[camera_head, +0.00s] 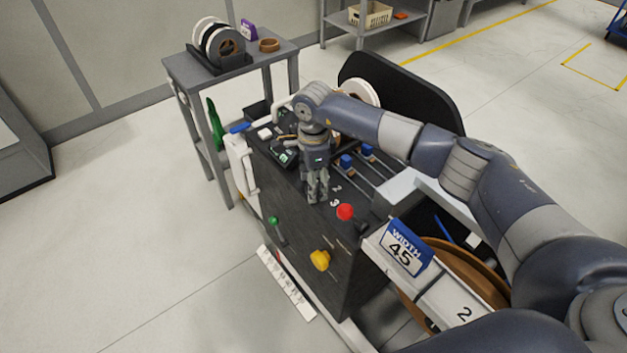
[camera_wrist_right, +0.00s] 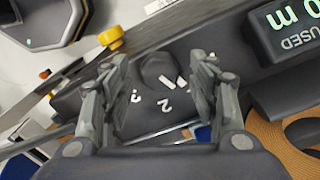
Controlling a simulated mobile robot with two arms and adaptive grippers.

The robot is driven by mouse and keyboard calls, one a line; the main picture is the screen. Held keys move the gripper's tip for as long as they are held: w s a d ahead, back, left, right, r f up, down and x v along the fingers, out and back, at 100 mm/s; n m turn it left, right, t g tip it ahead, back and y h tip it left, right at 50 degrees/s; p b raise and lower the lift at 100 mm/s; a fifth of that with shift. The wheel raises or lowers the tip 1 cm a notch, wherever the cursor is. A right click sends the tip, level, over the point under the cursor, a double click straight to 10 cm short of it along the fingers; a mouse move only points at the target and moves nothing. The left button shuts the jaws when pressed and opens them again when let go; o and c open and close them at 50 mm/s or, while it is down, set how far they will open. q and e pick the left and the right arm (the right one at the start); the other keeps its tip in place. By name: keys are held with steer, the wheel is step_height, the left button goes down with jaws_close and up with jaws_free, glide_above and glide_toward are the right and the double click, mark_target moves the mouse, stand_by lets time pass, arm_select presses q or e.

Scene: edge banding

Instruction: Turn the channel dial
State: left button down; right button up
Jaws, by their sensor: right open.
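The channel dial (camera_wrist_right: 157,70) is a dark round knob on the machine's dark top panel in the right wrist view. White figures, among them 2 and 3, surround it, and a short white mark shows at its edge. My right gripper (camera_wrist_right: 162,74) is open, with one finger on each side of the dial and a visible gap to it. In the head view my right gripper (camera_head: 318,198) points down over the panel beside the figures 2 and 3, and its fingers hide the dial. My left gripper is in neither view.
A red knob (camera_head: 345,212) stands close right of the gripper. A yellow knob (camera_head: 320,260) and a green knob (camera_head: 273,221) are on the machine's front. A WIDTH 45 sign (camera_head: 403,247) and blue clamps (camera_head: 347,161) are nearby. A grey side table (camera_head: 183,70) stands behind left.

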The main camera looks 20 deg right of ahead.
steer(key=shift+f, duration=0.35)
steer(key=shift+c, duration=1.1)
steer(key=c, duration=0.9)
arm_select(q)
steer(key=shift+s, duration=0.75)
arm_select(e)
steer(key=shift+o, duration=0.2)
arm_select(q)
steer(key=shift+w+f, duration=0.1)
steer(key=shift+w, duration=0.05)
